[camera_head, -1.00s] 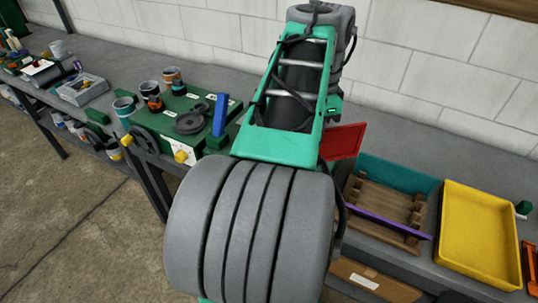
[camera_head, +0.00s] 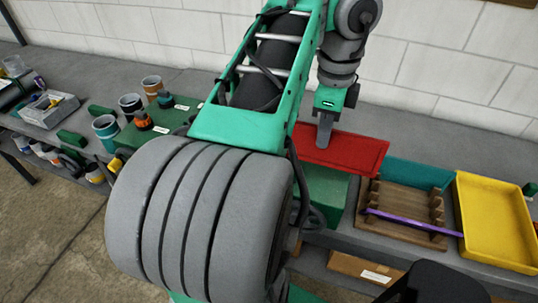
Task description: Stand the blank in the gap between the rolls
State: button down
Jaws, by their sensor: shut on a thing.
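The blank appears to be a flat red sheet (camera_head: 355,153) with a raised-looking border. My gripper (camera_head: 324,140) points down and is shut on the sheet near its left end, holding it above the bench. The sheet is tilted, its face turned towards the camera. A green block-like body (camera_head: 326,192) shows below the sheet; I cannot tell whether they touch. I cannot make out the rolls or the gap; my arm hides much of the bench there.
A wooden slotted rack (camera_head: 400,212) stands right of the sheet, with a teal panel (camera_head: 420,172) behind it and a purple strip (camera_head: 410,222) across it. A yellow tray (camera_head: 495,222) is farther right. Cups (camera_head: 130,103) and a green plate (camera_head: 190,112) are on the left.

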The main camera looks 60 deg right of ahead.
jog(key=w+d+f+b, duration=0.2)
jog(key=w+f+b, duration=0.1)
jog(key=w+f, duration=0.1)
jog(key=w+d+f+b, duration=0.2)
jog(key=w+f+b, duration=0.2)
jog(key=w+d+f+b, duration=0.2)
jog(key=w+f+b, duration=0.2)
jog(key=f, duration=0.1)
jog(key=shift+f, duration=0.1)
jog(key=shift+s+a+r, duration=0.1)
jog(key=shift+r, duration=0.1)
jog(key=shift+f, duration=0.2)
jog(key=c, duration=2)
grip_release()
jog(key=shift+f, duration=0.1)
jog(key=o, duration=0.5)
